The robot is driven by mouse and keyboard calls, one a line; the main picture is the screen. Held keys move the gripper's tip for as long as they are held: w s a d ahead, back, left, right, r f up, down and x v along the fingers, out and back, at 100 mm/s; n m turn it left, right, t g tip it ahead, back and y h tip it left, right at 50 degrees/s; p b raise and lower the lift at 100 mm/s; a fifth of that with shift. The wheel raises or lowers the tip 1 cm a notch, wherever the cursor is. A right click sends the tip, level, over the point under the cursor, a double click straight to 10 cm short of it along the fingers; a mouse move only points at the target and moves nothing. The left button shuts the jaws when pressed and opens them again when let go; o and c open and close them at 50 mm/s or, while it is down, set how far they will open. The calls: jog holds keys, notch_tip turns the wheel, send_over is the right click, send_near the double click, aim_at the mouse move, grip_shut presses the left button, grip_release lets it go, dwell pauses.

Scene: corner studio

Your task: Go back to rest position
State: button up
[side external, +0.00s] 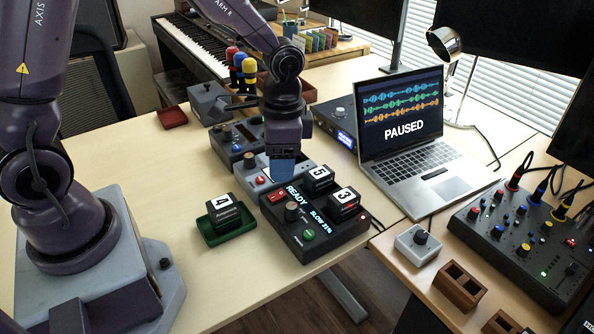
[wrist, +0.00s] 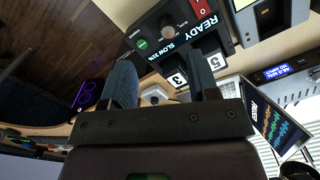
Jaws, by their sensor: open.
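My gripper (side external: 283,172) hangs fingers-down above the table, behind the black control box in the side external view. In the wrist view my gripper (wrist: 162,82) is open, its two blue fingers apart with nothing held between them. A block numbered 4 (side external: 224,208) sits in a green tray (side external: 228,236).
A laptop (side external: 420,165) showing PAUSED stands right of my gripper. Grey devices (side external: 232,145) and red, yellow and blue capped items (side external: 240,68) stand behind it. A mixer (side external: 520,240) with cables is at the right. The table left of the green tray is clear.

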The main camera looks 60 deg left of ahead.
jog(key=s+a+r+n+t, duration=0.2)
jog(key=s+r+n+t, duration=0.3)
jog(key=s+r, duration=0.8)
notch_tip(320, 180, up, 4)
jog(key=shift+s+a+r+t, duration=0.1)
jog(key=shift+s+a+t, duration=0.15)
jog(key=shift+t, duration=0.35)
